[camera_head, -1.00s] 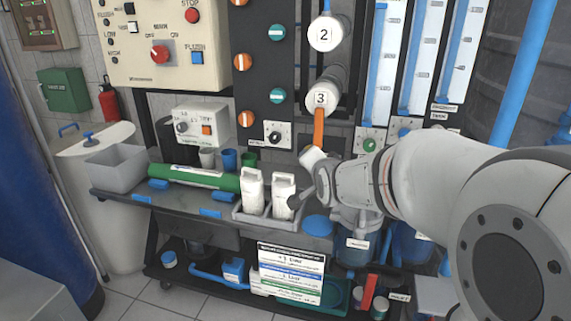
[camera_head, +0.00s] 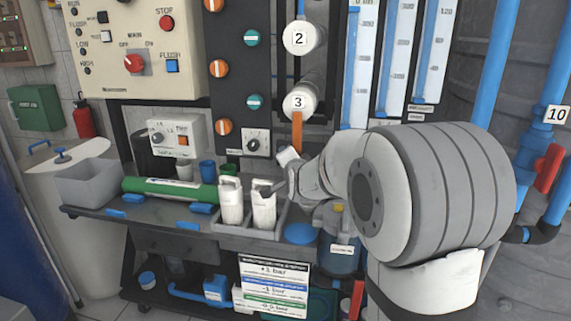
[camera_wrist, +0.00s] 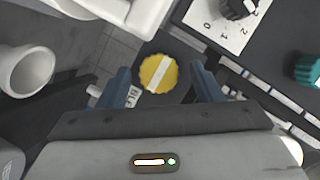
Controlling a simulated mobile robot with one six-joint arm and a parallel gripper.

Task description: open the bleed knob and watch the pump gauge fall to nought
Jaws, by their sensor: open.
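A round yellow knob (camera_wrist: 158,73) with a white bar across it shows in the wrist view. A small tag (camera_wrist: 133,96) beside it starts with "BLE"; a finger covers the rest. My gripper (camera_wrist: 160,69) is open, with one blue-grey finger to each side of the knob in the picture. I see a gap on both sides, and the knob is not gripped. I cannot tell how far beyond the fingertips it lies. In the head view my arm hides most of the gripper. I cannot make out a pump gauge in either view.
White bottles (camera_head: 231,204) stand in a tray beside my wrist. A grey bin (camera_head: 88,185) and a green cylinder (camera_head: 165,189) are on the bench's left. A numbered dial (camera_wrist: 235,8) and a teal knob (camera_wrist: 308,69) are near the gripper's right. Blue pipes (camera_head: 492,75) rise at right.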

